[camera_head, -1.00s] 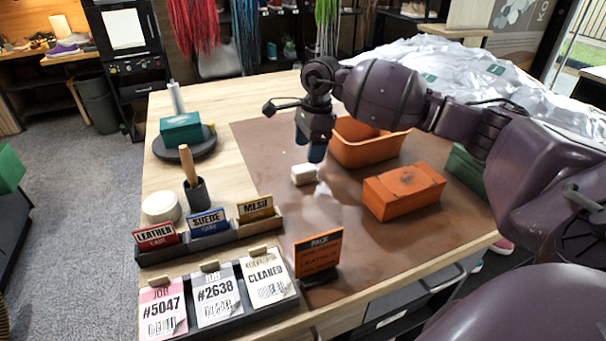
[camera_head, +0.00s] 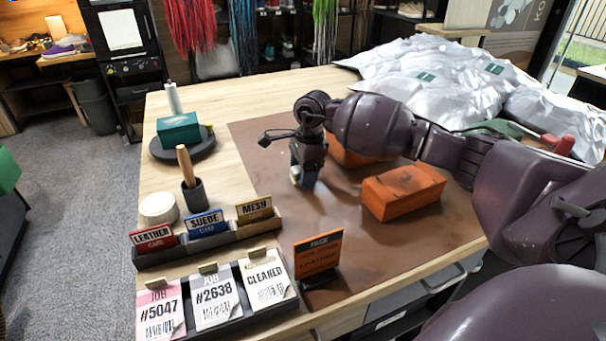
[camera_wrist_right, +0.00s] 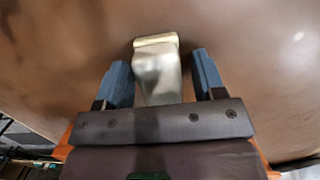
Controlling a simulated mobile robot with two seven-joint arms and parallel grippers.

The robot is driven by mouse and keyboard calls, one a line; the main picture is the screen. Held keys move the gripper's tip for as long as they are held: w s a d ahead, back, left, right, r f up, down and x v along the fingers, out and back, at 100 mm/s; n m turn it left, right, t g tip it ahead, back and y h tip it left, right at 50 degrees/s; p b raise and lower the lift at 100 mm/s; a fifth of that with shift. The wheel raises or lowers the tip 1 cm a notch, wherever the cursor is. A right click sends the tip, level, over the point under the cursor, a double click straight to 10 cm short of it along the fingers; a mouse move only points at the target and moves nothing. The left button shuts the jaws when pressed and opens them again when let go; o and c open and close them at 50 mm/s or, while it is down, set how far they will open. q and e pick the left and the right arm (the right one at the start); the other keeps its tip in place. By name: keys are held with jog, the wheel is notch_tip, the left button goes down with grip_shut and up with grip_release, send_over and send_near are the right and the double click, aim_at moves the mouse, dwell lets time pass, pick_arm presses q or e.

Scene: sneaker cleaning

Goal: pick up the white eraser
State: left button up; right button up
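The white eraser (camera_wrist_right: 157,72) shows in the right wrist view as a pale block with a cream-coloured far end. It lies between the two blue fingers of my right gripper (camera_wrist_right: 162,80), and a gap shows on each side of it, so the gripper is open around it and not closed on it. In the head view my right gripper (camera_head: 303,184) points down close to the brown mat (camera_head: 340,220) and hides most or all of the eraser. My left gripper is not in view.
An orange box (camera_head: 402,190) lies right of my gripper, and an orange bin (camera_head: 350,155) is partly hidden behind my arm. A card holder (camera_head: 205,238) and a sign (camera_head: 318,252) stand nearer. The mat between gripper and sign is clear.

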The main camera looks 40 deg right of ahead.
jog(key=c, duration=0.8)
notch_tip(320, 180, up, 20)
jog(key=shift+p, duration=0.55)
jog(key=shift+o, duration=1.3)
jog(key=shift+c, duration=0.7)
